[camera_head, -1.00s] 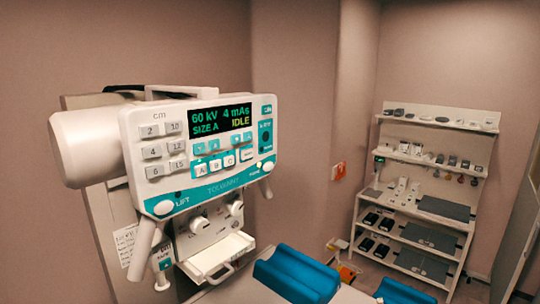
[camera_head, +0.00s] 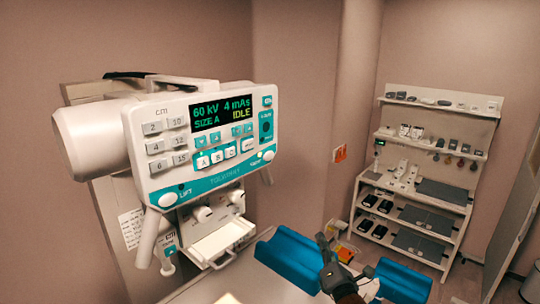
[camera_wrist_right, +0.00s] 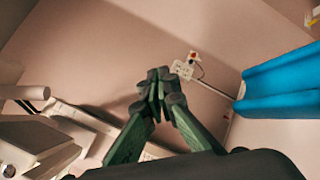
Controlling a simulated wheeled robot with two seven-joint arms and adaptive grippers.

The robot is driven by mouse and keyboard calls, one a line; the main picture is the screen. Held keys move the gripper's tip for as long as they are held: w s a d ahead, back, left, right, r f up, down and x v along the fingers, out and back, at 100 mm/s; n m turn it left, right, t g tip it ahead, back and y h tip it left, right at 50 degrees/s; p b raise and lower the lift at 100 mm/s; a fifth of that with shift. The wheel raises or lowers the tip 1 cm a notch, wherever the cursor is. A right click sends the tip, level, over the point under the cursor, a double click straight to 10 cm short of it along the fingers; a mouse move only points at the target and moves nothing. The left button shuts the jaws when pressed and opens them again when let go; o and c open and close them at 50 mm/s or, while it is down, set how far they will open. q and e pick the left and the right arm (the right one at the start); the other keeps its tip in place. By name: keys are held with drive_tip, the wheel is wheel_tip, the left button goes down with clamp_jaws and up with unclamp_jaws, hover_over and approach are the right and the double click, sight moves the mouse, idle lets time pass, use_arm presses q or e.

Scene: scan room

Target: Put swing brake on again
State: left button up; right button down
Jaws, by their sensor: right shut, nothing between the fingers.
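The x-ray head's control panel (camera_head: 200,140) hangs at the left, its screen (camera_head: 222,112) reading 60 kV, 4 mAs, SIZE A, IDLE. A round white button (camera_head: 268,156) sits at its lower right corner, beside a small label too blurred to read surely. A small light (camera_head: 260,154) glows next to it. Another white button (camera_head: 168,199) at the lower left is marked LIFT. My right gripper (camera_head: 322,241) is below and right of the panel, apart from it. Its dark fingers (camera_wrist_right: 163,85) are together and empty. My left gripper is not in view.
Blue padded supports (camera_head: 290,258) lie below and right of the panel, near my right gripper. A white drawer tray (camera_head: 222,240) sticks out under the panel. A shelf rack (camera_head: 440,110) stands at the back right. A wall socket (camera_wrist_right: 182,69) shows in the wrist view.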

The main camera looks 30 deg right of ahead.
sight(269, 156)
drive_tip(key=s+a+r+n+t+y, duration=0.2)
drive_tip(key=r+n, duration=0.4)
drive_tip(key=r, duration=0.4)
drive_tip(key=s+a+r+n+t+y, duration=0.3)
drive_tip(key=a+r+n, duration=0.3)
drive_tip(key=r, duration=0.4)
drive_tip(key=s+a+r+n+t+y, duration=0.3)
drive_tip(key=s+r+n, duration=0.1)
drive_tip(key=r, duration=0.5)
drive_tip(key=shift+a+r+n+p, duration=0.35)
drive_tip(key=shift+a+r+n, duration=0.05)
drive_tip(key=shift+n, duration=0.5)
drive_tip(key=w+a, duration=0.3)
drive_tip(key=w, duration=0.5)
drive_tip(key=shift+a+h, duration=0.2)
drive_tip(key=shift+h, duration=0.1)
drive_tip(key=shift+w, duration=0.15)
drive_tip(key=shift+w+a, duration=0.15)
drive_tip(key=shift+w, duration=0.15)
